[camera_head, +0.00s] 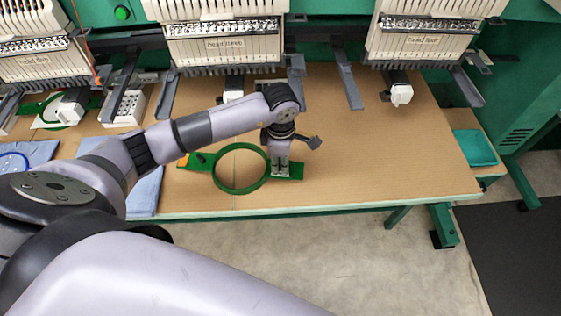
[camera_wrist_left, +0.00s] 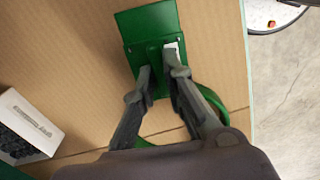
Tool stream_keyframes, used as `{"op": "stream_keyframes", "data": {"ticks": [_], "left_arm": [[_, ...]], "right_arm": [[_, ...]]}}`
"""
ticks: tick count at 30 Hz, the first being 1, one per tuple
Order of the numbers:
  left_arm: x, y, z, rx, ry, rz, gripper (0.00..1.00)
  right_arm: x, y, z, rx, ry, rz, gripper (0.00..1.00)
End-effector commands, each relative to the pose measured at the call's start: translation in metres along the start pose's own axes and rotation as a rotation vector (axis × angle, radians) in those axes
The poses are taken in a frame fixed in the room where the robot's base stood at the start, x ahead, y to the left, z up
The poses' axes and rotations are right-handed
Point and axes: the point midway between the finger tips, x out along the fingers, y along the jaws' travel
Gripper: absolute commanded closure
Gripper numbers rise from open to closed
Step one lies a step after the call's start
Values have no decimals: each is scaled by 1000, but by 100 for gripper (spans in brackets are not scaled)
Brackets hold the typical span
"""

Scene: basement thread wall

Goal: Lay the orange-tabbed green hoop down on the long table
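The green hoop (camera_head: 218,182) is an open ring with a flat arm on each side and an orange tab (camera_head: 183,160) at its left end. It is flat over the front part of the long table (camera_head: 380,165); whether it touches the top is hard to tell. My left gripper (camera_head: 281,174) points down at the hoop's right arm. In the left wrist view, its fingers (camera_wrist_left: 158,78) are closed in on both sides of a raised part of the green hoop (camera_wrist_left: 150,30). The ring is mostly hidden there behind the fingers. My right gripper is not in view.
Embroidery machine heads (camera_head: 225,48) line the table's back, with grey arms reaching over it. Blue cloth (camera_head: 145,190) lies left of the hoop. A green folded item (camera_head: 475,147) sits at the far right. The table's right half is clear.

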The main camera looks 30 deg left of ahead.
Motion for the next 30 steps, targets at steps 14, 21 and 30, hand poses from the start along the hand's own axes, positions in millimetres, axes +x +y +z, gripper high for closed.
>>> {"op": "stream_keyframes", "data": {"ticks": [14,21,30], "left_arm": [[0,0,0,0,0,0,66],[-4,0,0,0,-1,1,66],[-56,2,0,2,-2,5,66]], "right_arm": [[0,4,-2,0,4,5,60],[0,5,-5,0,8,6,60],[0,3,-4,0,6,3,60]]}}
